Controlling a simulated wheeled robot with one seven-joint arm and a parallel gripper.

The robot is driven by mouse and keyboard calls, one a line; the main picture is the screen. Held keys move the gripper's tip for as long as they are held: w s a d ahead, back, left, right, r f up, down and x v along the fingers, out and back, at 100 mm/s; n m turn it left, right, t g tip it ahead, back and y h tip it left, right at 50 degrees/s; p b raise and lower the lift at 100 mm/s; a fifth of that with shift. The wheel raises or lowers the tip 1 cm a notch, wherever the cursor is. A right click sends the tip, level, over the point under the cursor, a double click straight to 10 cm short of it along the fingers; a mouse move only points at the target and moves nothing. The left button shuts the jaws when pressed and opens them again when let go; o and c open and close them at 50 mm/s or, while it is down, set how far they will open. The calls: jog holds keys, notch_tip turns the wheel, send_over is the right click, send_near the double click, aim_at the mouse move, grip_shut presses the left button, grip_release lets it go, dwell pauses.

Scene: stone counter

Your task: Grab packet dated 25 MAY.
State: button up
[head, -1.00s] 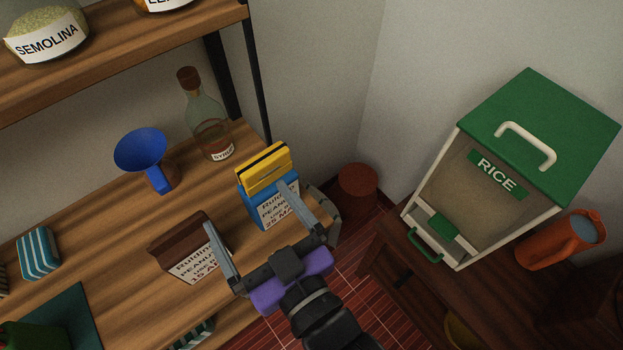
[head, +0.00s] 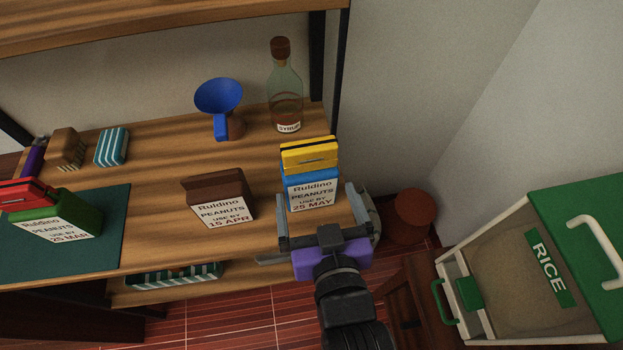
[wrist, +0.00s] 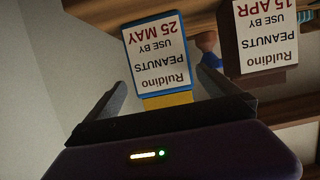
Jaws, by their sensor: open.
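The packet dated 25 MAY (head: 312,190) is blue with a white Ruldino peanuts label and a yellow clip (head: 309,153) on top. It stands upright near the right end of the wooden shelf. My gripper (head: 321,213) is open in front of it, one finger toward each side. In the wrist view the packet (wrist: 158,55) appears upside down, beyond and between the spread fingers (wrist: 160,88). I see no contact. A brown packet dated 15 APR (head: 220,200) stands to its left; it also shows in the wrist view (wrist: 262,40). A green packet dated 25 MAR (head: 60,222) is at far left.
A syrup bottle (head: 285,95) and a blue funnel (head: 219,98) stand behind the packets. A green mat (head: 110,240) and striped packet (head: 111,147) are to the left. A green-lidded rice bin (head: 540,270) stands at right.

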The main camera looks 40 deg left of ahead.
aim_at(313, 187)
jog(key=x, duration=0.3)
jog(key=p+x, duration=0.1)
jog(key=x, duration=0.1)
jog(key=shift+a+r, duration=0.3)
jog(key=shift+r, duration=0.05)
jog(key=shift+w+a+f, duration=0.25)
jog(key=shift+w+a, duration=0.1)
jog(key=shift+w, duration=0.05)
jog(key=shift+r, duration=0.1)
jog(key=c, duration=1.7)
